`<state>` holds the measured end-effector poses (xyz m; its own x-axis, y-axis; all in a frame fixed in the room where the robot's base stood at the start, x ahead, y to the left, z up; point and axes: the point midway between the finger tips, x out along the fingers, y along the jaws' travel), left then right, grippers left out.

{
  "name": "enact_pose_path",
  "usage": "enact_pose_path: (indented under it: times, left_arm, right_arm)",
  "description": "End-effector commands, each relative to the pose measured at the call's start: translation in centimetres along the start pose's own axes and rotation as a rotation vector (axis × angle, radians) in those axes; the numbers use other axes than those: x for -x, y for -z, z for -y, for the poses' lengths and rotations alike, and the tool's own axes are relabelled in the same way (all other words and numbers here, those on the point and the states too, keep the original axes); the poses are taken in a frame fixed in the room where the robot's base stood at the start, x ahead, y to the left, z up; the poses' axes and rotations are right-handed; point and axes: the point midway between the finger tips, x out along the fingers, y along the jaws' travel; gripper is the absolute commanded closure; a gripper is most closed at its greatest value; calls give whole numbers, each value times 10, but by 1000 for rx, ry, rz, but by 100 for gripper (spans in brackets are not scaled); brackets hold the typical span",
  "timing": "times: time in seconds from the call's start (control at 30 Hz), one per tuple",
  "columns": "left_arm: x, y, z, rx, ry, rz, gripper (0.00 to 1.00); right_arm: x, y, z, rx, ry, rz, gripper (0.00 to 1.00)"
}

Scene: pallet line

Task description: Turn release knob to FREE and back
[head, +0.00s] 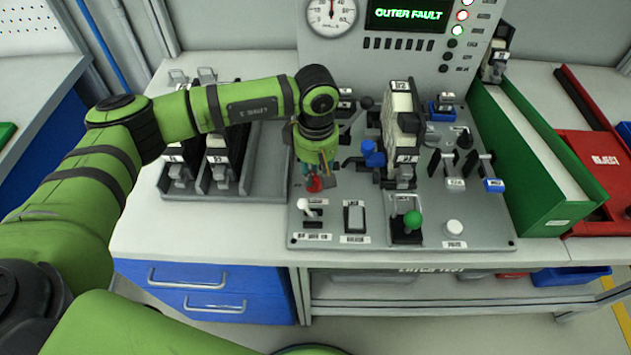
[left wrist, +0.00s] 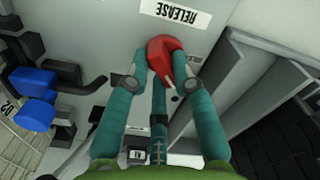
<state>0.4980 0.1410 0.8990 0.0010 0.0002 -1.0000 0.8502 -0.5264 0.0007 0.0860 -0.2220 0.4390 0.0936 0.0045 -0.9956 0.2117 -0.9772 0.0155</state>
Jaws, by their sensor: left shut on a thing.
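The red release knob (head: 315,184) sits on the grey panel (head: 270,238), just below my left gripper (head: 316,170) in the head view. In the left wrist view the knob (left wrist: 165,57) is between the teal fingers of my left gripper (left wrist: 160,68), which are shut on it. A pale line shows on the knob. A white RELEASE label (left wrist: 175,13) lies beside the knob in the left wrist view. Any FREE mark is not readable. My right gripper is not in view.
A blue-handled lever (head: 372,152) and an upright unit marked 12 (head: 400,105) stand right of the knob. A rack of units (head: 250,184) is at left, a green bin (head: 535,165) at right.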

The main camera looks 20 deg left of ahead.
Motion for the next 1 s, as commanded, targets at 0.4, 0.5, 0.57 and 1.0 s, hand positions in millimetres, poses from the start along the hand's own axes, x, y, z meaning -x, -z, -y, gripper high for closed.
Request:
enact_pose_path:
  times: [0.4, 0.5, 0.57, 1.0]
  left_arm:
    - [-3, -1, 1, -198, 2, 0, 100]
    - [-2, -1, 1, -217, 2, 1, 100]
    - [-2, -1, 1, -223, 3, 1, 100]
    - [-1, -2, 1, -231, 3, 2, 67]
  right_arm:
    - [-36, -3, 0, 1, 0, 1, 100]
    - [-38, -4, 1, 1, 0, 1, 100]
    - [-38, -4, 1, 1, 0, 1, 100]
    - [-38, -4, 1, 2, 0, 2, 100]
